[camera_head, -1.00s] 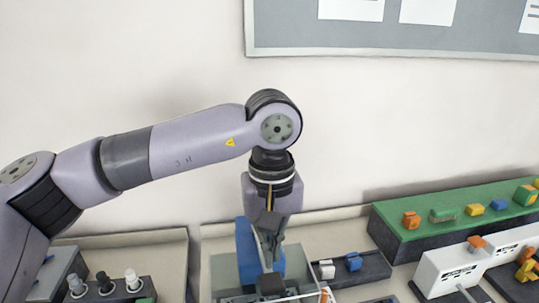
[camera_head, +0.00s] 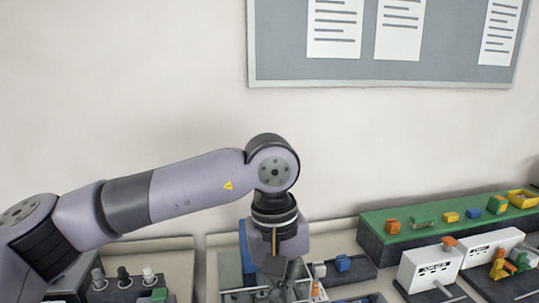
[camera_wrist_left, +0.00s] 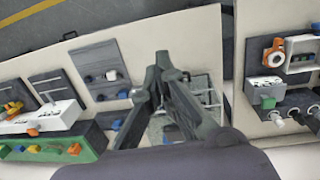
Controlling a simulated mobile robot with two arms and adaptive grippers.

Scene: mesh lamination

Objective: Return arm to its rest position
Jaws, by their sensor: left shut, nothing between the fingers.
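My left arm comes in from the left in the head view and bends down at its elbow. My left gripper (camera_head: 280,278) points down over the bench, in front of a blue upright block (camera_head: 247,247) and a clear-walled fixture; its tips are partly lost at the picture's bottom edge. In the left wrist view my left gripper (camera_wrist_left: 170,66) is shut and empty, above a grey gridded plate (camera_wrist_left: 205,100). My right gripper is in neither view.
A green-topped block (camera_head: 440,222) with several small coloured pieces stands at the back right, with white boxes (camera_head: 424,268) in front. A tray with knobs (camera_head: 123,280) is at the left. A notice board (camera_head: 420,70) hangs on the wall. The space above the bench is clear.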

